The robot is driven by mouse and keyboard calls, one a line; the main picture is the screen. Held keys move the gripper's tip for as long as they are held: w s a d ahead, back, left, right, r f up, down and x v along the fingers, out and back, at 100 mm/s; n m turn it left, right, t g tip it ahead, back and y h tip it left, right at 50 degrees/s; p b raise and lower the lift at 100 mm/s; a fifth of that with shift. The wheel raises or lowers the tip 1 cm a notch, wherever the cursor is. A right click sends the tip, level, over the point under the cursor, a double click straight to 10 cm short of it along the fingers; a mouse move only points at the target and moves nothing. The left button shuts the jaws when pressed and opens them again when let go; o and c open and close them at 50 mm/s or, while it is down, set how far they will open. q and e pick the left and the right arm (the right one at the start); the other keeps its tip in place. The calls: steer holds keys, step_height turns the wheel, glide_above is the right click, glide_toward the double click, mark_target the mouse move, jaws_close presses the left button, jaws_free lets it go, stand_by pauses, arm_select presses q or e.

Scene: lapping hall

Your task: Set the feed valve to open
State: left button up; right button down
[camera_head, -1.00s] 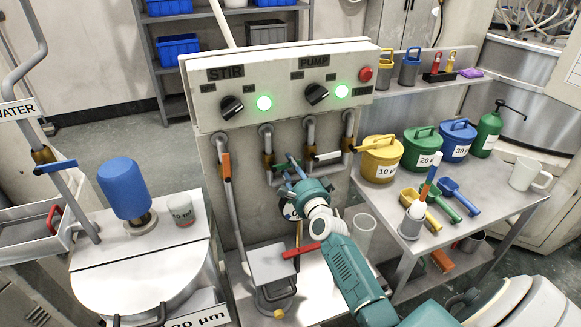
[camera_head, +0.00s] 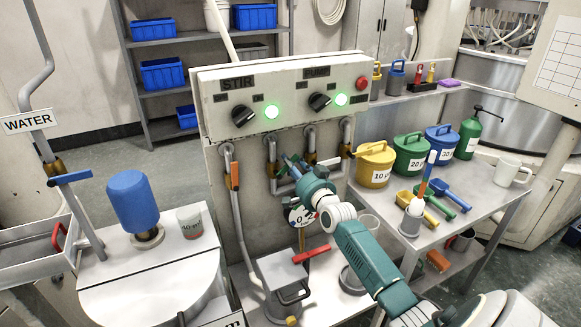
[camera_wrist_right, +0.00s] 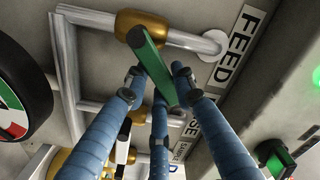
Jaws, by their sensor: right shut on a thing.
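The feed valve has a green lever (camera_wrist_right: 152,66) on a brass body (camera_wrist_right: 143,24) in the right wrist view, beside the label FEED (camera_wrist_right: 238,32). My right gripper (camera_wrist_right: 156,80) has its blue fingers around the lever and is shut on it. In the head view, the gripper (camera_head: 289,167) reaches the pipes below the control box, by a brass valve body (camera_head: 274,169). The gripper and arm hide most of the lever there. My left gripper is not in view.
A control box (camera_head: 290,98) with two black knobs and two green lamps sits above the valves. Other valves stand close by, one with an orange lever (camera_head: 235,177). A round gauge (camera_wrist_right: 22,105) is near the fingers. A side table (camera_head: 480,222) with lidded pots stands right.

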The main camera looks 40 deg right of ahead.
mark_target(282, 169)
steer(key=shift+a+r+n, duration=0.25)
steer(key=shift+r+n, duration=0.05)
steer(key=shift+n, duration=0.2)
steer(key=shift+a+r+n+p, duration=0.15)
steer(key=shift+n+p, duration=0.3)
steer(key=shift+n, duration=0.05)
steer(key=n, duration=0.1)
steer(key=a+n+p, duration=0.1)
steer(key=n, duration=0.1)
steer(key=shift+w+a+r, duration=0.2)
steer(key=shift+r, duration=0.2)
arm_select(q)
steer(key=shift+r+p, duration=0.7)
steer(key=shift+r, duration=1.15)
arm_select(e)
steer(key=shift+w+a+r+n, duration=0.1)
steer(key=shift+a+n, duration=0.25)
steer(key=shift+n, duration=0.55)
steer(key=shift+w+a+r+n, duration=0.1)
steer(key=shift+a+n, duration=0.2)
steer(key=shift+n, duration=0.6)
steer(key=shift+f, duration=0.1)
steer(key=c, duration=1.4)
jaws_free()
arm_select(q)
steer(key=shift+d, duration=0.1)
arm_select(e)
steer(key=v, duration=1.2)
steer(key=shift+a, duration=0.1)
